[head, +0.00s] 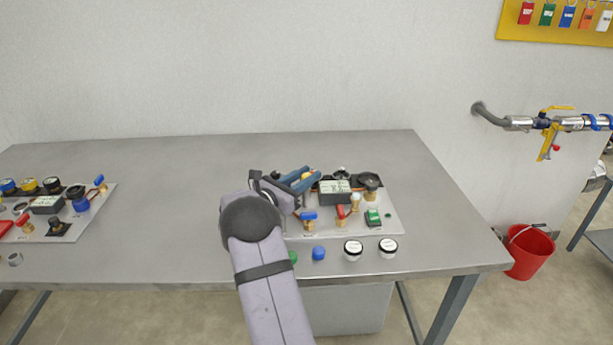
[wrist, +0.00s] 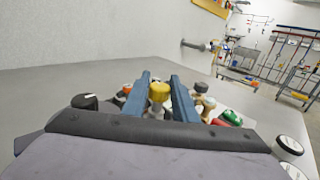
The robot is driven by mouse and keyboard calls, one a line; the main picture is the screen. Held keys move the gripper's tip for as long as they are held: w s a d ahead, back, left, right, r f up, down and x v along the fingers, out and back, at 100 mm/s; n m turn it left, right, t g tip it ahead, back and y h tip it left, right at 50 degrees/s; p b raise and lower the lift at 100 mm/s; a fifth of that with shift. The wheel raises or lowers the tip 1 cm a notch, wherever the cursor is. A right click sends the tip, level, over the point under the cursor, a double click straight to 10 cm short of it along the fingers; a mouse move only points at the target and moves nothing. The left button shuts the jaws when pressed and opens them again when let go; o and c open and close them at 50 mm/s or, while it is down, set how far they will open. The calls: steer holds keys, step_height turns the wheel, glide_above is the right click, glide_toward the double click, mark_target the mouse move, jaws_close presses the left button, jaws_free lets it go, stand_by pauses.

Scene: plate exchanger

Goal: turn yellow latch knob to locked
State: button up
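The yellow latch knob (wrist: 159,92) stands between the two blue fingers of my gripper (wrist: 160,95) in the wrist view. The fingers are spread, with the left finger apart from the knob and the right finger close beside it. I cannot tell whether the right one touches. In the head view my gripper (head: 306,180) reaches over the back left of the right-hand panel (head: 394,222), and only a bit of the yellow knob (head: 307,176) shows between the fingers. The knob's pointer or lock mark cannot be made out.
A black knob (wrist: 85,101) is left of the gripper. A grey display (head: 335,186), a black round knob (head: 370,181), a blue-handled valve (head: 309,217) and a green switch (head: 373,217) crowd the panel. White jars (head: 353,249) stand in front. The table's middle left is clear.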

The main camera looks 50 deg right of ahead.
jaws_close()
steer(key=shift+s+f+n+t+b, duration=0.15)
steer(key=shift+n+t+b, duration=0.35)
steer(key=shift+t+b, duration=0.35)
steer(key=n+t+b, duration=0.1)
steer(key=b, duration=0.1)
steer(key=n+t+b, duration=0.1)
steer(key=t+b, duration=0.1)
steer(key=shift+f+y, duration=0.2)
steer(key=shift+y, duration=0.1)
steer(key=n+t+y+b, duration=0.1)
steer(key=t+b, duration=0.1)
steer(key=b, duration=0.2)
steer(key=shift+n+t+b, duration=0.3)
steer(key=shift+n+t, duration=0.05)
steer(key=shift+n, duration=0.05)
steer(key=shift+n+t+b, duration=0.4)
steer(key=shift+b, duration=0.85)
steer(key=t+y+b, duration=0.1)
steer(key=b, duration=0.3)
steer(key=shift+n, duration=0.4)
steer(key=n+t+y+b, duration=0.1)
steer(key=b, duration=0.2)
steer(key=shift+r+t+b, duration=0.1)
steer(key=shift+t+b, duration=0.2)
steer(key=shift+r+b, duration=0.2)
steer(key=shift+b, duration=0.1)
